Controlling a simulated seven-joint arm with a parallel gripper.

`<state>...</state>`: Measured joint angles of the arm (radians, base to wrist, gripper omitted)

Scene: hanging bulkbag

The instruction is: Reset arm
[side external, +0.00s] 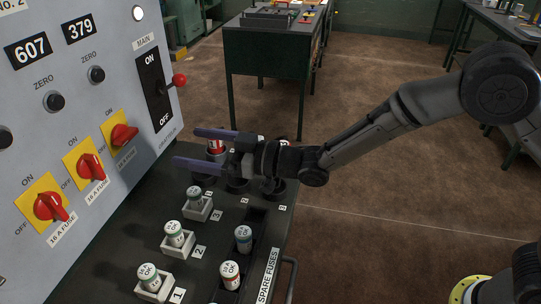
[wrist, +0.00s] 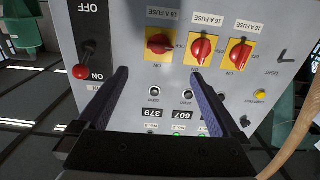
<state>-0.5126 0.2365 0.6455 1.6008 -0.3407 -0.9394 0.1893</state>
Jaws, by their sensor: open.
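My gripper (side external: 184,148) is open and empty, its two purple fingers pointing left toward the grey control panel (side external: 60,110). It is above the back of the dark fuse bench (side external: 110,245). In the wrist view, the open fingers (wrist: 158,73) face the panel with nothing between them. My arm reaches in from the right. A fuse with a red part (side external: 215,146) is partly hidden behind the fingers. White holders with fuses stand in a row, including fuse 1 (side external: 149,278) and fuse 2 (side external: 174,235).
Red rotary switches (side external: 91,167) and the main switch's red knob (side external: 180,80) stick out from the panel. Spare fuses (side external: 243,238) stand in the bench slots. A green workbench (side external: 268,55) stands behind. Open brown floor (side external: 390,190) lies to the right.

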